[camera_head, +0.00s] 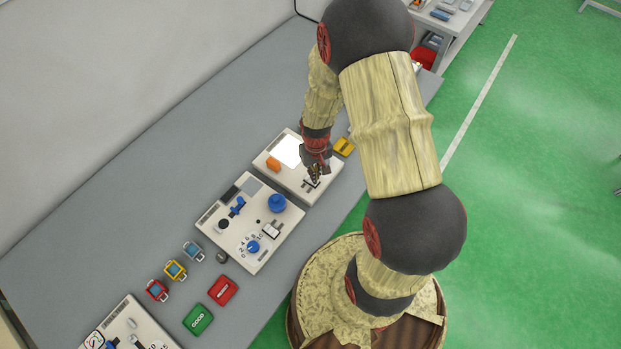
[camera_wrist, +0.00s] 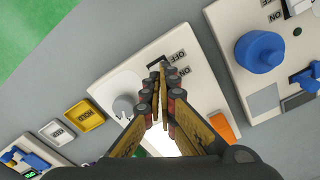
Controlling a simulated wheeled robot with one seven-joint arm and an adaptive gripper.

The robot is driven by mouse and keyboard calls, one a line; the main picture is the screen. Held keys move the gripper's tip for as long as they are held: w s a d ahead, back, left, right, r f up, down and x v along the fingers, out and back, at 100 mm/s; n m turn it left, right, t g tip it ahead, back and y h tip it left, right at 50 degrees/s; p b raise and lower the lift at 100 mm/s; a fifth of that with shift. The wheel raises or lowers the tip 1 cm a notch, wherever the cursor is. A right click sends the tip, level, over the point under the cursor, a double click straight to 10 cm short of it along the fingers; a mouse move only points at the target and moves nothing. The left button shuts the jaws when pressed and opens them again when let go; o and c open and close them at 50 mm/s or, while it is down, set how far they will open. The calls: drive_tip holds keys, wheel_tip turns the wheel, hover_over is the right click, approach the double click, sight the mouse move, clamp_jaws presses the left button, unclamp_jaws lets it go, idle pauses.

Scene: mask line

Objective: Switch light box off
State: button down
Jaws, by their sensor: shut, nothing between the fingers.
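The light box (camera_head: 323,190) is a white panel on the grey table, with a bright white square (camera_head: 287,150) and an orange block (camera_head: 273,164) beside it. It also shows in the wrist view (camera_wrist: 112,84), with a grey knob (camera_wrist: 124,105) on a pale round dial. OFF and ON labels (camera_wrist: 181,65) are printed near its edge. My gripper (camera_wrist: 164,68) is shut and empty, its fingertips over the panel right beside these labels. The fingers largely hide the switch there, so its position and any contact cannot be told. In the head view my gripper (camera_head: 313,180) is low over the panel's front part.
A second white panel (camera_head: 215,247) with a blue knob (camera_head: 278,202) stands beside the light box. A yellow tray (camera_head: 344,146) is close on the other side. Red (camera_head: 223,290) and green (camera_head: 198,319) trays lie nearer the front. The table's rear strip is clear.

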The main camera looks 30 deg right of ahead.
drive_tip(key=shift+f+b, duration=0.8)
drive_tip(key=shift+f, duration=0.35)
idle(0.5)
drive_tip(key=shift+r, duration=0.1)
drive_tip(key=shift+r+p, duration=2.5)
drive_tip(key=shift+r, duration=1)
drive_tip(key=shift+f, duration=0.1)
drive_tip(key=s+a+r+t+b, duration=0.2)
drive_tip(key=s+a+r+b, duration=0.2)
drive_tip(key=r, duration=0.3)
drive_tip(key=s+a+r+n+t+b, duration=0.1)
drive_tip(key=s+a+r+b, duration=0.3)
drive_tip(key=r+b, duration=0.2)
drive_tip(key=s+a+r+n+t+b, duration=0.1)
drive_tip(key=s+a+r+b, duration=0.3)
drive_tip(key=r, duration=0.5)
drive_tip(key=shift+r+t+b, duration=0.4)
drive_tip(key=shift+t+b, duration=0.4)
drive_tip(key=shift+b, duration=0.2)
